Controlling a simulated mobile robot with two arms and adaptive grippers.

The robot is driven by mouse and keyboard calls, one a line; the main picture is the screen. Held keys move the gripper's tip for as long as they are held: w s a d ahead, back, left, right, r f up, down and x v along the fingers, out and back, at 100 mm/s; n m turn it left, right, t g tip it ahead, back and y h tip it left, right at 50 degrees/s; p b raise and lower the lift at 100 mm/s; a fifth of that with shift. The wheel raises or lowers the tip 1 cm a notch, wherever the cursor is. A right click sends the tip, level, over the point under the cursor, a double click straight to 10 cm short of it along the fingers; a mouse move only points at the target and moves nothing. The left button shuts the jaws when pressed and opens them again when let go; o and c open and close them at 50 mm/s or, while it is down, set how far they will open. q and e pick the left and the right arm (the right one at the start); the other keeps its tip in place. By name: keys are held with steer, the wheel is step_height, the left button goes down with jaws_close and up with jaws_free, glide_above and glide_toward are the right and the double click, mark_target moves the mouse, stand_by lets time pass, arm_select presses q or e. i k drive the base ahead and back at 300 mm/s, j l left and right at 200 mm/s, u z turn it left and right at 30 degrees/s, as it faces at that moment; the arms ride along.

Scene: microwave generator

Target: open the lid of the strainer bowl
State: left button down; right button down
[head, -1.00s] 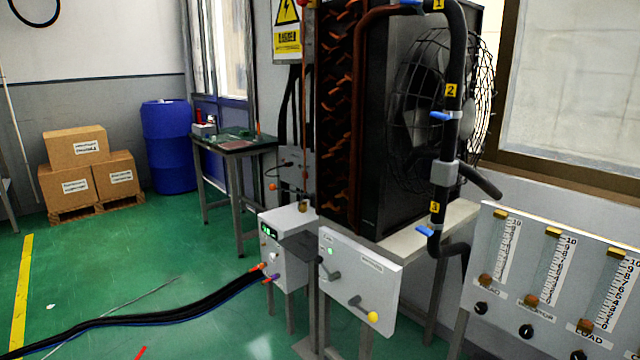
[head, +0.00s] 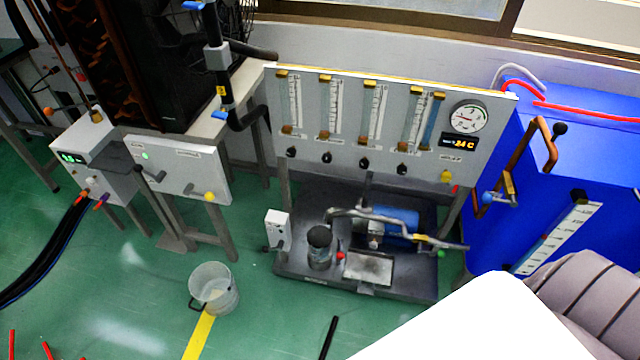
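A small dark cylinder (head: 320,247) with a dark round top stands on the black pump base, left of the blue motor; it looks like the strainer bowl. Its top appears to be in place, but its lid details are too small to tell. A bent grey pipe (head: 372,214) runs from beside its top to the right. Neither of my grippers shows in the head view.
The black base (head: 295,266) also carries a blue motor (head: 394,221) and a metal tray (head: 369,268). The gauge panel (head: 345,150) rises behind it. A clear bucket (head: 214,289) stands on the floor at left. A blue tank (head: 585,150) is at right. Floor in front is mostly clear.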

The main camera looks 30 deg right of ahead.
mark_target(319, 237)
steer(key=z, duration=0.8)
